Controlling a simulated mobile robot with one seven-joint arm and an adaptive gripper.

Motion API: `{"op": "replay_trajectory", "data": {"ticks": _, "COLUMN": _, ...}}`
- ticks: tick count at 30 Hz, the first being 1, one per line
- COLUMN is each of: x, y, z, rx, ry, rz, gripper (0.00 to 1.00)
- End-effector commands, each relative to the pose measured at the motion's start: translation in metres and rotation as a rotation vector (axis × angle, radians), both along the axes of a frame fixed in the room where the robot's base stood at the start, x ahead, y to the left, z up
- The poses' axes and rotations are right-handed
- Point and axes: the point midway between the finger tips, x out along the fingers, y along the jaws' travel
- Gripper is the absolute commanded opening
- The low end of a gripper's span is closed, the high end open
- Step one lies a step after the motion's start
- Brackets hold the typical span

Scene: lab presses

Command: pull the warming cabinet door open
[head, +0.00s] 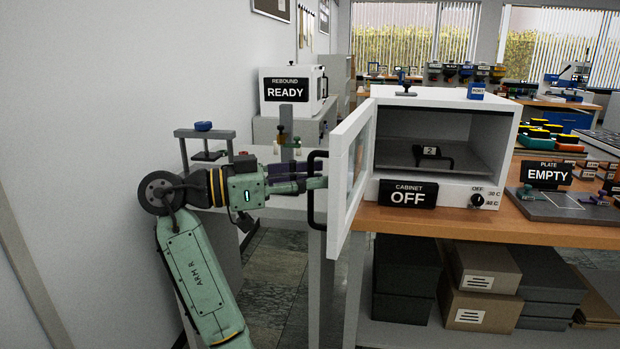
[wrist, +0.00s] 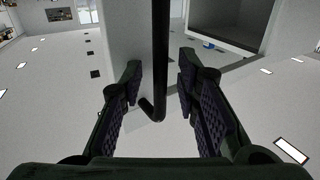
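The white warming cabinet (head: 508,128) stands on the wooden bench, its chamber showing. Its door (head: 339,185) stands wide open, swung out towards me on the left side. The black bar handle (head: 311,205) is on the door's outer face, and it also shows in the wrist view (wrist: 159,60). My gripper (head: 308,176) is at the handle from the left. In the wrist view my gripper (wrist: 160,72) has its fingers apart, one on each side of the bar, with gaps visible. A dark shelf piece marked 2 (head: 430,151) is inside the chamber.
A sign reading CABINET OFF (head: 408,194) and a dial (head: 477,200) are on the cabinet's front. A side table (head: 285,206) stands behind my arm. Boxes (head: 485,280) fill the shelf below the bench. A wall is close on the left.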

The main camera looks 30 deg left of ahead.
Motion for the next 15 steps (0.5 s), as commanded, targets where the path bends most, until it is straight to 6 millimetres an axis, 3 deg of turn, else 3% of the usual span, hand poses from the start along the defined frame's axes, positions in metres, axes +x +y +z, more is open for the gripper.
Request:
{"op": "replay_trajectory", "data": {"ticks": 8, "x": -0.002, "y": 0.002, "z": 0.001, "rx": 0.000, "ry": -0.001, "rz": 0.001, "gripper": 0.30}}
{"op": "replay_trajectory", "data": {"ticks": 15, "x": -0.028, "y": 0.028, "z": 0.002, "rx": -0.001, "ry": -0.002, "rz": 0.004, "gripper": 0.30}}
